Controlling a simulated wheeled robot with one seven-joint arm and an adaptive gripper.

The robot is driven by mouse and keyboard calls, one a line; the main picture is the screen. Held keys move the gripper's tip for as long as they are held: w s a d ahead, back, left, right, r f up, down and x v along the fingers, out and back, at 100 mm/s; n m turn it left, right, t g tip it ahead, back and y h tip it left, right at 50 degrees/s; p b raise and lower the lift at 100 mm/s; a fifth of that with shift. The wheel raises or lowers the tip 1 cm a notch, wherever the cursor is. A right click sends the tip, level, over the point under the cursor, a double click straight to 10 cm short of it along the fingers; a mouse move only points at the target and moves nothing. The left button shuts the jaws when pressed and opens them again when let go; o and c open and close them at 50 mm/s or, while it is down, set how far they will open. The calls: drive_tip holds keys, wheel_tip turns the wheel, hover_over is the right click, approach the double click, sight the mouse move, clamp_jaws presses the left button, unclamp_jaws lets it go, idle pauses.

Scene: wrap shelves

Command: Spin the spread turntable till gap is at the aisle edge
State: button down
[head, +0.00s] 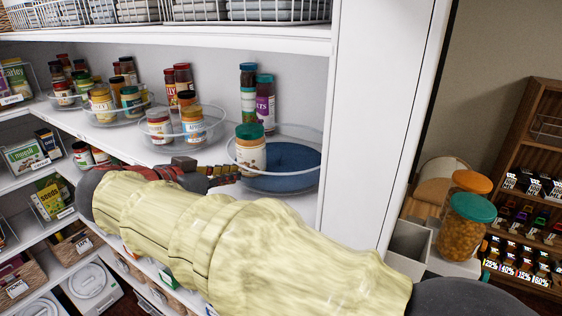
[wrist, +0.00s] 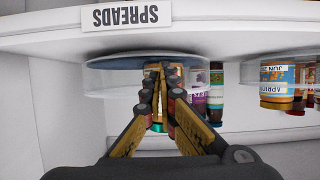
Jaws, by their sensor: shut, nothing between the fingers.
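The spreads turntable (head: 292,168) has a blue base and a clear rim and sits at the right end of the shelf. A green-lidded jar (head: 251,155) stands at its front left. A green-lidded jar with a purple label (head: 265,105) and another tall dark jar (head: 248,92) stand at its back left. The bare gap covers its right and front right. My gripper (head: 238,173) is shut and empty at the turntable's front-left rim, close to the front jar; I cannot tell if it touches. The wrist view is upside down and shows the turntable rim (wrist: 108,62) beyond the fingers (wrist: 160,72).
A "SPREADS" label (wrist: 126,15) is on the shelf edge. Another clear turntable with jars (head: 190,130) stands just left. A white upright panel (head: 378,100) bounds the shelf on the right. A wire basket shelf (head: 200,35) is above.

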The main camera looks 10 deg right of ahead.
drive_tip(key=shift+w+a, duration=0.3)
drive_tip(key=shift+w, duration=0.2)
drive_tip(key=shift+w+a, duration=0.25)
drive_tip(key=shift+w, duration=0.3)
drive_tip(key=shift+w+a, duration=0.25)
drive_tip(key=shift+w, duration=0.25)
drive_tip(key=shift+w+a, duration=0.25)
drive_tip(key=shift+w, duration=0.2)
drive_tip(key=shift+a, duration=0.1)
drive_tip(key=shift+s+a+b, duration=0.3)
drive_tip(key=shift+a+b, duration=0.15)
drive_tip(key=shift+a, duration=0.3)
drive_tip(key=shift+s+a+b, duration=0.25)
drive_tip(key=shift+a+b, duration=0.15)
drive_tip(key=shift+a, duration=0.45)
